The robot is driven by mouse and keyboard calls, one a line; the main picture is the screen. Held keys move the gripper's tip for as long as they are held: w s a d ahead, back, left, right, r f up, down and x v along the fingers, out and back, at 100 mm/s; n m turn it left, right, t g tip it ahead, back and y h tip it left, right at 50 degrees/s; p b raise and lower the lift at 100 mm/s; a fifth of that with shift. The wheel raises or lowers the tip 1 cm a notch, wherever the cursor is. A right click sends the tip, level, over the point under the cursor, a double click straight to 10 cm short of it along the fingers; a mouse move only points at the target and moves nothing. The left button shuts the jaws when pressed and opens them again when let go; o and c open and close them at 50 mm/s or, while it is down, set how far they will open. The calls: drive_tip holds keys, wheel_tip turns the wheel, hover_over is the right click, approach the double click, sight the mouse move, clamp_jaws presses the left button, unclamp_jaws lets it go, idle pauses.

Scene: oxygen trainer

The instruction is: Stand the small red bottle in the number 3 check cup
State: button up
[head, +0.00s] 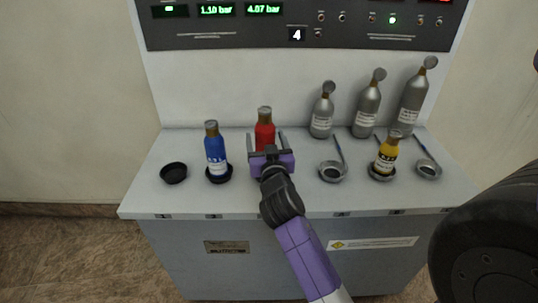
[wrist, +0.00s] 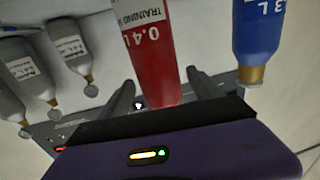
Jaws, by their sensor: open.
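The small red bottle (head: 265,132) stands upright near the middle of the bench top. In the wrist view its red body (wrist: 150,45) appears upside down, with part of a white label showing. My gripper (head: 267,141) is open, with one finger on each side of the red bottle. In the wrist view the fingers (wrist: 169,82) also lie to either side of it; I cannot tell whether they touch it. The bottle's base is hidden behind my gripper. The number 3 check cup and its number are not visible, so I cannot tell whether the bottle stands in it.
A blue bottle (head: 215,152) stands in a dark cup left of my gripper, beside an empty dark cup (head: 173,173). To the right are a steel cup (head: 333,172), a yellow bottle (head: 387,155) and another steel cup (head: 428,170). Several grey bottles (head: 367,110) stand behind.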

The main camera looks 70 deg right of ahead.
drive_tip(key=s+a+f+n+t+y+b, duration=0.1)
drive_tip(key=s+a+f+n+t+y, duration=0.15)
drive_tip(key=a, duration=0.75)
drive_tip(key=s+a+f+n+t+y, duration=0.15)
drive_tip(key=a+f+y, duration=0.25)
drive_tip(key=a, duration=0.5)
drive_tip(key=s+a+f+n+t+y+b, duration=0.1)
drive_tip(key=s+a+f+n+y, duration=0.2)
drive_tip(key=a, duration=0.7)
drive_tip(key=s+a+r+n+y, duration=0.1)
drive_tip(key=s+a+n+y, duration=0.4)
drive_tip(key=s+a, duration=0.6)
drive_tip(key=s+y, duration=0.1)
drive_tip(key=s, duration=0.1)
drive_tip(key=shift+s+a+t, duration=0.15)
drive_tip(key=shift+s+t, duration=0.15)
drive_tip(key=shift+t, duration=0.1)
